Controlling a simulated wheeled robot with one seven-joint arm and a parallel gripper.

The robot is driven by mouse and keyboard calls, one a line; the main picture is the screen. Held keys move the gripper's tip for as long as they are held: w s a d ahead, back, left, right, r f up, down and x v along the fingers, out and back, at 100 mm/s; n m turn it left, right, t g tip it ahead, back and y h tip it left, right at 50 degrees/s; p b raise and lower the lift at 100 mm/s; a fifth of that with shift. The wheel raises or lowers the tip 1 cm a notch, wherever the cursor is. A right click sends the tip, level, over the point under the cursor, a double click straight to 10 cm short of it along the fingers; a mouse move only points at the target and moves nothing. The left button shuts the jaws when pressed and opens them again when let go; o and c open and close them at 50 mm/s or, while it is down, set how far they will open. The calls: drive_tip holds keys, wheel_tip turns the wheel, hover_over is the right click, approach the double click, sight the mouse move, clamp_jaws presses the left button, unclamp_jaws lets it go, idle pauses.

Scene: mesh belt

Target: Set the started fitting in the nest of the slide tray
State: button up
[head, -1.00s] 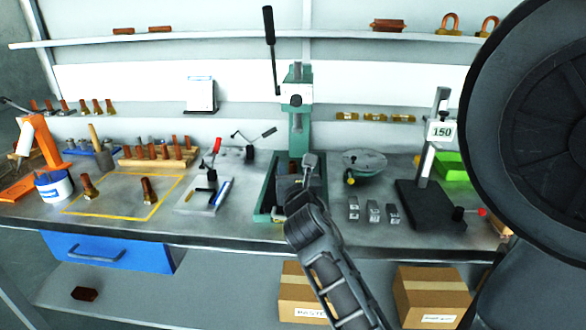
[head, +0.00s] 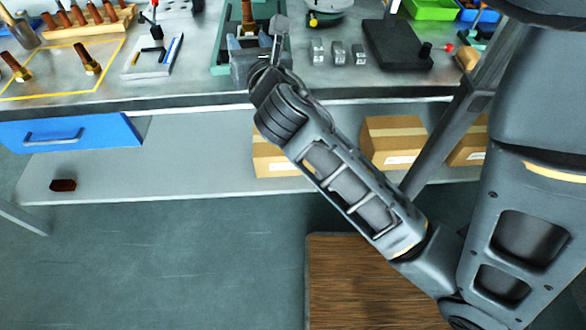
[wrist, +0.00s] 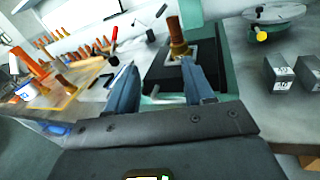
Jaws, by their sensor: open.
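A fitting with a copper upper part and a brass collar (wrist: 178,38) stands upright on the dark slide tray (wrist: 160,84) in the teal press base. It also shows at the top of the head view (head: 247,14). My gripper (wrist: 158,72) is open, its two fingers apart and pointing at the tray from the front. The fitting appears beyond the fingertips, nearer the right finger; I see no contact. Whether its foot is fully seated in the nest cannot be told. In the head view my gripper (head: 256,52) is at the press front.
A clamp fixture (head: 153,50) is left of the press. Grey blocks (head: 338,53) and a black stand base (head: 398,45) are to the right. Cardboard boxes (head: 394,140) sit on the lower shelf.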

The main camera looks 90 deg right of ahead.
drive_tip(key=w+a+f+m+t+y, duration=0.1)
drive_tip(key=a+f+m+t+y, duration=0.35)
drive_tip(key=a, duration=0.55)
drive_tip(key=a+f+m+t+y, duration=0.3)
drive_tip(key=a+y, duration=0.2)
drive_tip(key=a, duration=0.5)
drive_tip(key=s+a+r+m+y, duration=0.2)
drive_tip(key=s+a+m+y, duration=0.5)
drive_tip(key=s+a+m, duration=0.3)
drive_tip(key=a+m+t, duration=0.1)
drive_tip(key=m, duration=0.2)
drive_tip(key=shift+a, duration=0.3)
drive_tip(key=shift+c, duration=0.4)
